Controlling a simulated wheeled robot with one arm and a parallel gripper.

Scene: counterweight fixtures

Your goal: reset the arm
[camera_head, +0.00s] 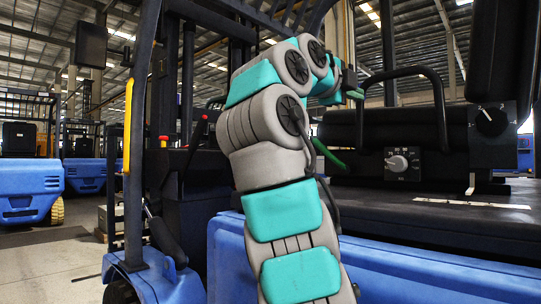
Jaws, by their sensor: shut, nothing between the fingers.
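My arm, grey with teal pads, rises from the bottom middle of the head view, bends at an elbow joint and reaches up and away to the right. Its far end is small and partly covered by its own links. My gripper (353,90) shows there as a dark piece with a green tip, in front of the forklift's dark upper body. The fingers look together, with nothing seen held between them. No other object of the task shows.
A blue forklift body (430,275) fills the right, with a dark panel, a grey knob (397,163) and a black hoop handle (400,75). A yellow grab bar (128,125) stands left. Other forklifts (28,185) are parked behind. Open floor (50,260) lies at the lower left.

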